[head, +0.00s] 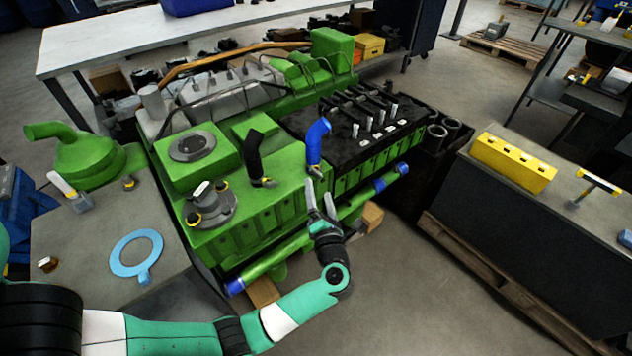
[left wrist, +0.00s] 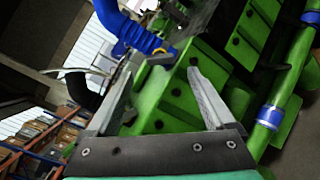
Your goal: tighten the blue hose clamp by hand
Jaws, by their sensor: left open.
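The blue hose (head: 318,140) stands as a bent elbow on the green engine (head: 262,190), at the left end of the black valve area. Its clamp (head: 317,170), with a yellowish part, sits at the hose's lower end. In the left wrist view the blue hose (left wrist: 125,30) enters from the top, with the clamp (left wrist: 162,58) at its end. My left gripper (head: 320,198) is open and empty, its fingers pointing up toward the clamp from just below and in front. In the wrist view the clamp lies beyond and between the fingertips, apart from them. My right gripper is not in view.
A black hose (head: 253,155) with its own clamp stands left of the blue one. A green pipe with blue ends (head: 270,258) runs along the engine's near side, close to my left wrist. A blue ring gasket (head: 136,254) lies on the left bench. A yellow block (head: 513,162) sits on the right bench.

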